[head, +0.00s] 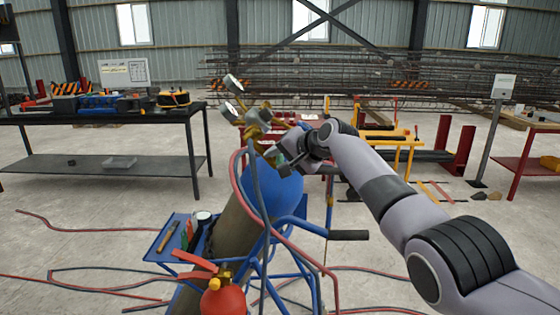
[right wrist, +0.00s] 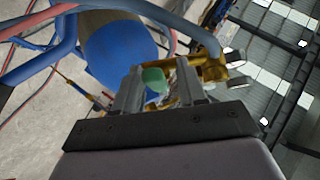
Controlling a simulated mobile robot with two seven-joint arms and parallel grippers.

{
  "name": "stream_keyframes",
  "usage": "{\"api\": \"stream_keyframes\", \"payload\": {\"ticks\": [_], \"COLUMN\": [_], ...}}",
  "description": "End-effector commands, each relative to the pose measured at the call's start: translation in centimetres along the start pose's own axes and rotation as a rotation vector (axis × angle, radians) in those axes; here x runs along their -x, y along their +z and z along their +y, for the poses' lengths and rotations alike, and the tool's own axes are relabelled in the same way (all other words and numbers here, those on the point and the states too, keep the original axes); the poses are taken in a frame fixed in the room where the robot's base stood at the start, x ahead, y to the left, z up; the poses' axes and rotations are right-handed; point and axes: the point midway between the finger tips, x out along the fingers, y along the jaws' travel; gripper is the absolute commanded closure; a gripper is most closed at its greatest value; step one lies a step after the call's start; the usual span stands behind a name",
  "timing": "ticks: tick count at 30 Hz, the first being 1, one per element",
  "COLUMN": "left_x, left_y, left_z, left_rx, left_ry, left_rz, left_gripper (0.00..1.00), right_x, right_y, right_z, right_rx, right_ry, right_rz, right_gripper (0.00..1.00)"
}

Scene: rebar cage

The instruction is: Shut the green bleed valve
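The green bleed valve knob (right wrist: 153,79) shows in the right wrist view between the two fingers of my right gripper (right wrist: 158,82). It lies close to the left finger, with a gap to the right finger. The fingers look parted, and I cannot tell whether either touches it. In the head view the green knob (head: 271,152) is a small patch beside my right gripper (head: 280,158), at the brass regulator (head: 256,118) on top of the cylinder. The gripper partly hides the valve there. My left gripper is not in view.
A blue-topped gas cylinder (head: 278,190) leans on a blue trolley (head: 290,235) with hoses around it. A red extinguisher (head: 223,300) stands in front. A black workbench (head: 100,116) is at left. Hoses lie on the floor. Pressure gauges (head: 232,84) stick up beside the regulator.

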Motion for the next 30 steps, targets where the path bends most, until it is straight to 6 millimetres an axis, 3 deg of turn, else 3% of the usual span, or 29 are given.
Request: {"api": "stream_keyframes", "payload": {"ticks": [16, 30], "left_x": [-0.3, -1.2], "left_y": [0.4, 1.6], "left_z": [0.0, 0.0], "left_rx": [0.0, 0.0], "left_ry": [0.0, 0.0], "left_rz": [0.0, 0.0], "left_gripper": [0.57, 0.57], "right_x": [0.4, 3.4], "right_y": [0.0, 0.1], "right_z": [0.3, 0.2], "right_rx": [0.002, 0.001], "right_ry": [0.001, 0.0], "right_rz": [-0.003, -0.002], "right_gripper": [0.55, 0.55]}}
